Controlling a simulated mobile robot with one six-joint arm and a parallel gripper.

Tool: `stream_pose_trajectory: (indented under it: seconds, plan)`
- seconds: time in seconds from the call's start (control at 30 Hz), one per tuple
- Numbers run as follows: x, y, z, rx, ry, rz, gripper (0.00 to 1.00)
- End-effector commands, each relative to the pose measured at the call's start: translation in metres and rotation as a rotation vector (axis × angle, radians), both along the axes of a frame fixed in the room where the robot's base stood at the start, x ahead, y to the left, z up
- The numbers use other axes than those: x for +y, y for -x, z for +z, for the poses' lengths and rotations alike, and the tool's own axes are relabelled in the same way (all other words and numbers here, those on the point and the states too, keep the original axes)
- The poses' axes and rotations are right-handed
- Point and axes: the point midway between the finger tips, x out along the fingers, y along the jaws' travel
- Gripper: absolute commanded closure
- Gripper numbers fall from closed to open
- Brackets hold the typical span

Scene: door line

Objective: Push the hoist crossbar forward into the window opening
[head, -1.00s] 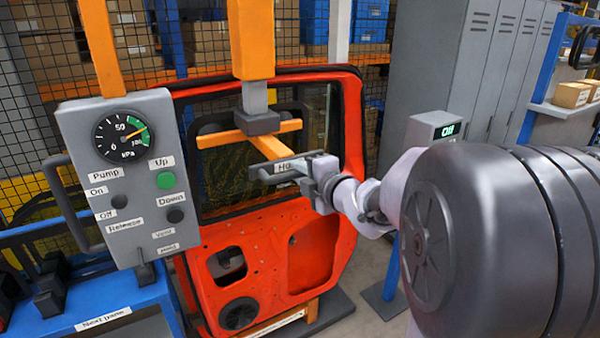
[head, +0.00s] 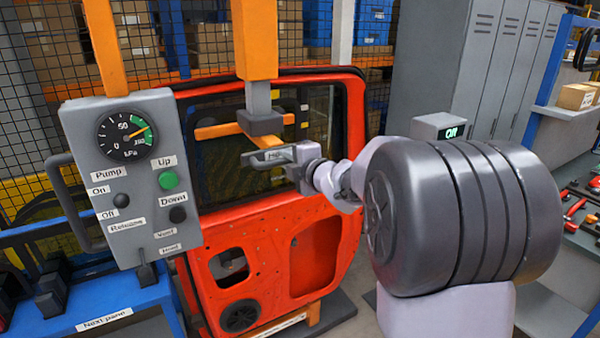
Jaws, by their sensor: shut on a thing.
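The hoist crossbar (head: 217,131) is orange and hangs level below a grey block (head: 259,122) on the orange hoist column (head: 253,40). An orange arm runs from it toward a grey handle (head: 258,159) with a partly hidden label. My gripper (head: 291,158) is shut on this handle at its right end; its fingertips are partly hidden. The red door (head: 270,240) stands behind, with its dark window opening (head: 322,112) around the crossbar in the picture. A dark pane shows behind the crossbar; I cannot tell its gap to the frame.
A grey control panel (head: 135,190) with a pressure gauge (head: 127,135) stands at the left, close to the door. A blue stand (head: 95,300) is below it. Grey lockers (head: 490,70) stand behind at the right, and a tool bench (head: 580,215) is at the right edge.

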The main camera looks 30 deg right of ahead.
Motion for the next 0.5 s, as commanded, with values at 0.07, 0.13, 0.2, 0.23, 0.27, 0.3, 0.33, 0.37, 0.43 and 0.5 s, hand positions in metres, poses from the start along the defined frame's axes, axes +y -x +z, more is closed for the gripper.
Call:
stream_pose_trajectory:
  seconds: [0.07, 0.13, 0.2, 0.23, 0.27, 0.3, 0.33, 0.37, 0.43, 0.5]
  plan:
    - [0.001, -0.019, 0.001, 0.001, 0.001, 0.001, 1.00]
    - [0.002, -0.032, 0.001, 0.001, 0.001, 0.001, 1.00]
    - [0.001, -0.041, 0.000, 0.001, 0.000, 0.000, 1.00]
    - [0.002, -0.044, 0.001, 0.001, 0.001, 0.000, 1.00]
    - [0.002, -0.046, 0.001, 0.000, 0.001, 0.000, 1.00]
    - [0.002, -0.048, 0.000, 0.001, 0.000, 0.000, 1.00]
    - [0.002, -0.048, 0.000, 0.001, 0.000, 0.000, 1.00]
    - [0.002, -0.049, 0.000, 0.001, 0.000, 0.000, 1.00]
    - [0.002, -0.049, 0.000, 0.000, 0.000, -0.001, 1.00]
    - [0.002, -0.049, 0.001, -0.001, 0.000, 0.000, 1.00]
